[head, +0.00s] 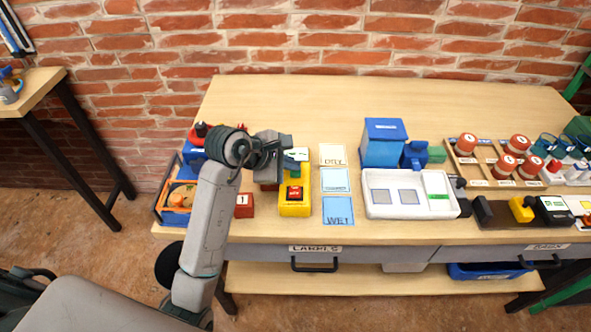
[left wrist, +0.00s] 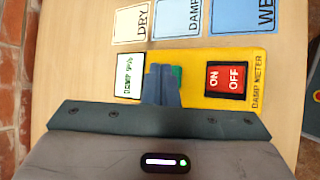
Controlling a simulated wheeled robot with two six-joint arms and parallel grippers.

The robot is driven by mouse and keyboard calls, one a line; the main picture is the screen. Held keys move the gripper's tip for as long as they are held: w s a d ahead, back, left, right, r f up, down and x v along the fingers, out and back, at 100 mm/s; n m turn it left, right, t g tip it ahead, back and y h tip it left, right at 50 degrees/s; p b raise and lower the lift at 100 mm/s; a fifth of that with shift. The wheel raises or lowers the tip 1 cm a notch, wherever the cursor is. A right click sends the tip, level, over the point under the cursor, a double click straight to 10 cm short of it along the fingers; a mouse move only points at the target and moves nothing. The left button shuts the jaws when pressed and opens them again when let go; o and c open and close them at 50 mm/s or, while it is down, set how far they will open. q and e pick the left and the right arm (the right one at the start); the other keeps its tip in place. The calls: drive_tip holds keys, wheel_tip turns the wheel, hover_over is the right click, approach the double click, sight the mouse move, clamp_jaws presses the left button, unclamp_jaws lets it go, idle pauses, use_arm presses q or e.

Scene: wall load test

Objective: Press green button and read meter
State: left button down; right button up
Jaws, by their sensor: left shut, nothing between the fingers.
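The yellow damp meter (head: 295,208) lies on the table; it fills the middle of the left wrist view (left wrist: 215,57). Its white display (left wrist: 129,75) shows small rotated text, too blurred to read surely. A red ON/OFF switch (left wrist: 227,77) sits at its other end. The green button (left wrist: 177,73) between them is mostly hidden by my left gripper. My left gripper (left wrist: 161,75) is shut and empty, its fingertips over or at the button; I cannot tell if they touch. In the head view the left gripper (head: 291,158) is above the meter's far end.
Cards marked DRY (left wrist: 132,22), DAMP (left wrist: 178,17) and WET (left wrist: 243,14) lie beside the meter. A red block (head: 243,205) is left of it. A white tray (head: 409,210) and blue box (head: 383,143) stand to the right. The table's back is clear.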

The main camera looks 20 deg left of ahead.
sight(291, 173)
idle(0.4)
use_arm(q)
drive_tip(key=shift+r+p, duration=0.55)
drive_tip(key=shift+r, duration=0.25)
wheel_tip(291, 173, up, 5)
drive_tip(key=p, duration=0.3)
drive_tip(key=shift+p, duration=0.35)
idle(0.5)
